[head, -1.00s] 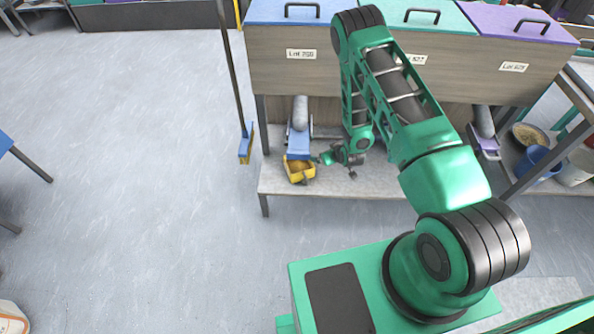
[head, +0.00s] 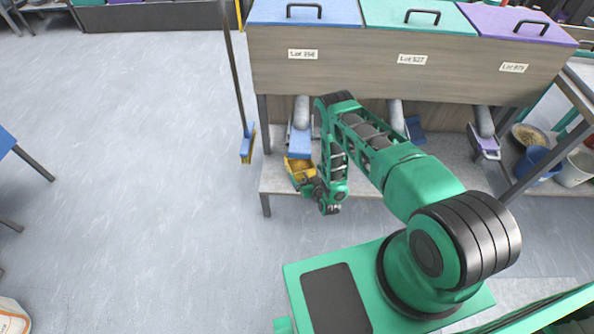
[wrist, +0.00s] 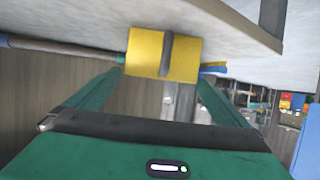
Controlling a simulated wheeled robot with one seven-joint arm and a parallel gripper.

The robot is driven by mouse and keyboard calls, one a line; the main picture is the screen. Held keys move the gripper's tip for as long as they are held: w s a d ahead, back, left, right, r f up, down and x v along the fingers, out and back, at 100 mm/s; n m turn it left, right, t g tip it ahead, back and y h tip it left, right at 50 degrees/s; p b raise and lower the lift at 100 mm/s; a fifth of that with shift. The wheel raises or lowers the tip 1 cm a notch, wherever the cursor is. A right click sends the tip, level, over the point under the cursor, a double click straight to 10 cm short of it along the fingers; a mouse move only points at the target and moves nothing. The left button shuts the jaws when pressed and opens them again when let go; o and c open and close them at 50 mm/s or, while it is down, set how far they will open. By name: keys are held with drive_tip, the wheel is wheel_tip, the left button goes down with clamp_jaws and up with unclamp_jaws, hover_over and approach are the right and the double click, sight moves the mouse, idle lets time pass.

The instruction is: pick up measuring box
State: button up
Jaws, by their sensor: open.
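The measuring box (head: 297,165) is yellow and open-topped. It sits on the grey shelf at its left front, below the blue chute, and my arm hides its right side in the head view. In the wrist view the measuring box (wrist: 145,52) shows as a yellow face with a dark vertical strip, just ahead of my fingertips. My gripper (head: 308,187) is at the box's front right in the head view. In the wrist view my gripper (wrist: 161,75) is open, one finger toward each side of the box; contact cannot be told.
Above the shelf (head: 280,181) stands a wooden hopper cabinet (head: 350,62) with blue, green and purple lids. The blue chute (head: 300,140) hangs close over the box. A broom (head: 247,145) leans at the cabinet's left. Buckets (head: 537,160) stand at right.

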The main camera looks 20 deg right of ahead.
sight(301, 166)
drive_tip(key=shift+x, duration=3.25)
drive_tip(key=shift+a, duration=0.1)
drive_tip(key=shift+c, duration=0.3)
drive_tip(key=c, duration=1)
drive_tip(key=shift+r, duration=0.1)
drive_tip(key=c, duration=0.3)
drive_tip(key=shift+c, duration=0.2)
drive_tip(key=shift+r, duration=0.15)
